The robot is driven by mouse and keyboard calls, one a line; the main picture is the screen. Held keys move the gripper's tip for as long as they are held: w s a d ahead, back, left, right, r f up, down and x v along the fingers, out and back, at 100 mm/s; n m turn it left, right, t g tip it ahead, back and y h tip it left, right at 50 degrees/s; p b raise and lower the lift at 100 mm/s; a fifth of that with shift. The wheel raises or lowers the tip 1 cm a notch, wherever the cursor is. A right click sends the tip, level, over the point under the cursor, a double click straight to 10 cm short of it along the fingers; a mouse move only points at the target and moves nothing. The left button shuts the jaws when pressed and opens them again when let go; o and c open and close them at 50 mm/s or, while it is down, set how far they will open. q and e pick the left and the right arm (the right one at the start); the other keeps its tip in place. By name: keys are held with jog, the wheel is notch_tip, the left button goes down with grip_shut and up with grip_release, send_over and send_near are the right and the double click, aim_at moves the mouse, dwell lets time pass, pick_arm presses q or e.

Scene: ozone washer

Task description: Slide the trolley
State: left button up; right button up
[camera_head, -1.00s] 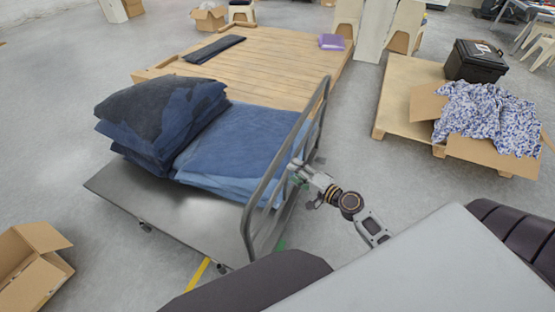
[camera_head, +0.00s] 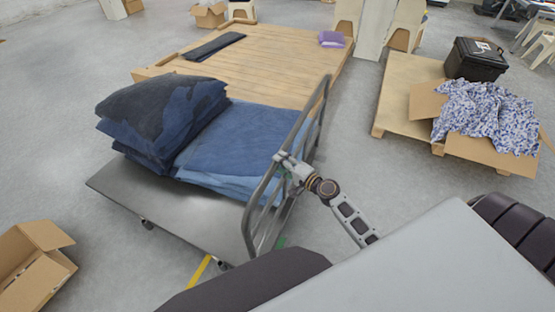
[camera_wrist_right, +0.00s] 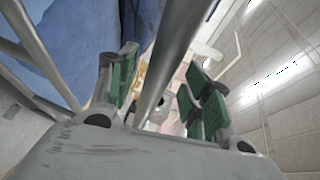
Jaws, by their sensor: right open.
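The trolley (camera_head: 165,210) is a flat grey metal platform on casters, with an upright tubular handle (camera_head: 316,105) along its right side. Stacks of folded dark and lighter blue cloth (camera_head: 225,150) lie on it. My right gripper (camera_head: 281,158) is at the handle's upper rail. In the right wrist view, its two green-padded fingers stand apart on either side of a grey handle tube (camera_wrist_right: 160,85), with gaps visible, so it is open around the tube. My left gripper is not in view.
A wooden slatted platform (camera_head: 265,60) stands just behind the trolley. A pallet (camera_head: 393,95) with a black case (camera_head: 475,60) and a box of patterned cloth (camera_head: 485,117) is at the right. An open cardboard box (camera_head: 35,265) lies at the lower left.

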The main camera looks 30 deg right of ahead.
jog(key=shift+x, duration=1.5)
grip_shut()
